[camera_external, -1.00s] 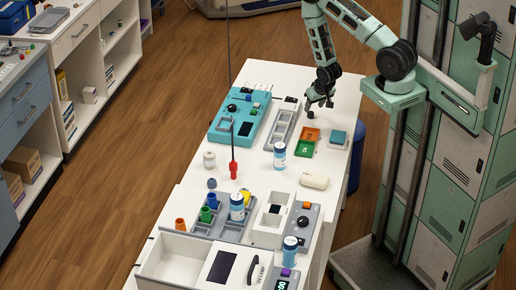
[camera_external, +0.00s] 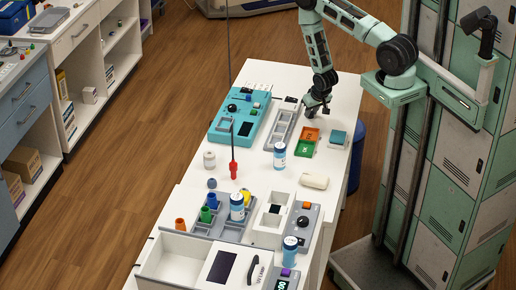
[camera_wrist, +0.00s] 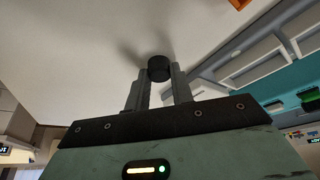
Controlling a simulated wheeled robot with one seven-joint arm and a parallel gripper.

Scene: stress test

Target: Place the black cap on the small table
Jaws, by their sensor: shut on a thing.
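The black cap (camera_wrist: 159,68) is a small dark cylinder held between the two fingertips of my gripper (camera_wrist: 158,84) in the wrist view. My gripper is shut on it, close over the white tabletop, with a soft shadow beside it. Whether the cap touches the tabletop I cannot tell. I cannot say which surface is the small table.
A long grey tray (camera_external: 283,127) and a teal panel (camera_external: 241,112) lie left of my gripper. Orange (camera_external: 311,134) and green (camera_external: 301,149) trays, a teal block (camera_external: 338,138) and a blue-white bottle (camera_external: 279,156) stand close by.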

